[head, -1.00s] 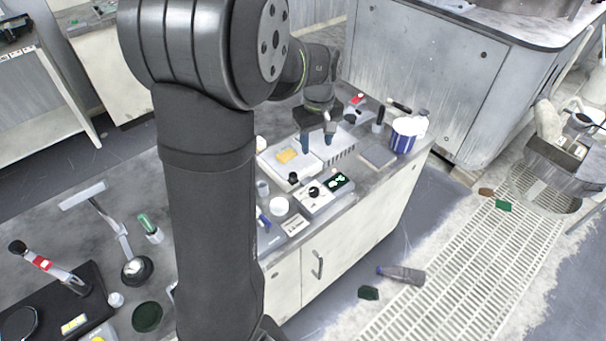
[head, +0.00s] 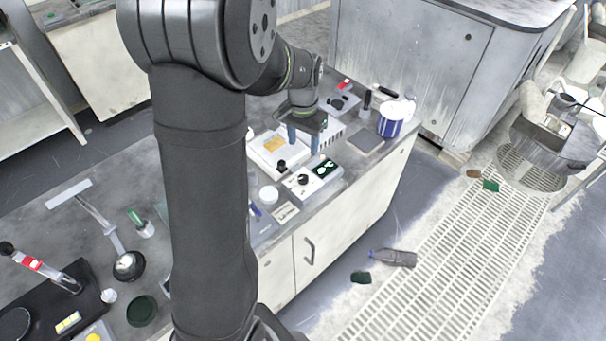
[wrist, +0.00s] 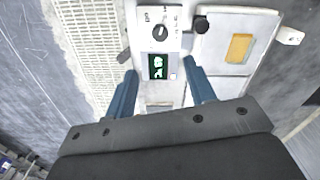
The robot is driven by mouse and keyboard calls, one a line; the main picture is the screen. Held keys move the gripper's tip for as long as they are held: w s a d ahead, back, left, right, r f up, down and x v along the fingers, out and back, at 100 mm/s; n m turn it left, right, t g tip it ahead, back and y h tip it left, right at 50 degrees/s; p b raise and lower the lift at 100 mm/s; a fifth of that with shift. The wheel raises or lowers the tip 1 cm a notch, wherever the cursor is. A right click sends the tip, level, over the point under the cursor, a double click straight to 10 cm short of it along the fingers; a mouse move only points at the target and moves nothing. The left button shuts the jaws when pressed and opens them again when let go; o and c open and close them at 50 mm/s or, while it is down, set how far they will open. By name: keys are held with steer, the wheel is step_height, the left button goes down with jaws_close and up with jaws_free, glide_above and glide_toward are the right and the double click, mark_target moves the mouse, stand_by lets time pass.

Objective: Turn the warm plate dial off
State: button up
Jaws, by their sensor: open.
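A white control box (head: 316,183) carries a black dial (head: 303,180) and a lit dark green display (head: 322,168); the dial also shows in the wrist view (wrist: 160,32). Beside it is a flat white plate unit (head: 264,158) with a yellow block (head: 274,144) on top. A small black knob (head: 281,165) is at the plate unit's near corner, also in the wrist view (wrist: 202,25). I cannot tell which control is the warm plate dial. My gripper (head: 303,144) is open and empty, above and behind the box. In the wrist view its blue fingers straddle the display.
A white round jar (head: 269,195) stands left of the box. A blue-and-white tub (head: 391,120) and a flat grey pad (head: 366,140) are to the right on the bench. A slotted white unit (head: 331,133) stands behind my gripper.

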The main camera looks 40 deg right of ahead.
mark_target(303, 177)
step_height(303, 177, down, 14)
steer(key=shift+f, duration=0.1)
stand_by(0.4)
steer(key=c, duration=1)
steer(key=shift+n, duration=0.4)
steer(key=n, duration=0.5)
steer(key=shift+n, duration=0.3)
steer(key=n, duration=0.5)
steer(key=shift+n, duration=0.4)
